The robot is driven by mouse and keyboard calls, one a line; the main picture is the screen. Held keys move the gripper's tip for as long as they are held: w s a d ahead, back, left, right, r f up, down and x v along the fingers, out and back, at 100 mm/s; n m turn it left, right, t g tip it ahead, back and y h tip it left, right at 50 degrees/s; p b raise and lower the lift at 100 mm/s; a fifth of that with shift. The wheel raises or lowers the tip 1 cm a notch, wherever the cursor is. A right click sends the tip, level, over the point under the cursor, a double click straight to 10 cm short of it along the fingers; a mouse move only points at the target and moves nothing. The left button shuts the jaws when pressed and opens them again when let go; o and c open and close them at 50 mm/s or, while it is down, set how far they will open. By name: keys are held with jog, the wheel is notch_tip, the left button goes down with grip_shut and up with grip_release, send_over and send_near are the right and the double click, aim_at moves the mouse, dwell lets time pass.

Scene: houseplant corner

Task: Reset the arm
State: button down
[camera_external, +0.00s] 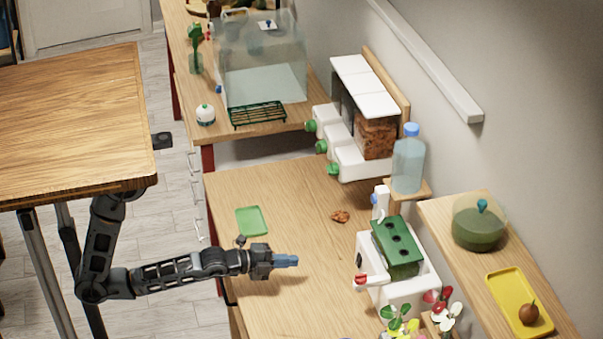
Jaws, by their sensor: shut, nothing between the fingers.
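My gripper (286,261) is at the end of my outstretched arm, above the wooden workbench. It points to the right and its blue fingers are shut with nothing between them. The arm (185,271) is dark grey and reaches in from the left, low over the bench's left edge. A small green tray (252,221) lies flat on the bench just behind the gripper, apart from the fingers. A white box with a green top block (396,247) stands to the right of the gripper, with a gap between them.
A brown clump (340,216) lies on the bench. A water bottle (408,160) and white dispensers (362,163) stand along the wall. A clear tank (262,62) is at the back. A yellow tray (519,304) is on the right shelf. The bench middle is mostly clear.

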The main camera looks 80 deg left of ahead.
jog(key=s+a+r+n, duration=0.1)
jog(key=s+n, duration=0.7)
jog(key=s, duration=0.6)
jog(key=s+a+r+n, duration=0.1)
jog(key=s+n, duration=0.7)
jog(key=s, duration=0.5)
jog(key=shift+s+a+r+g, duration=0.2)
jog(key=shift+s+r+g, duration=0.15)
jog(key=shift+s+g, duration=0.05)
jog(key=c, duration=1.9)
grip_release()
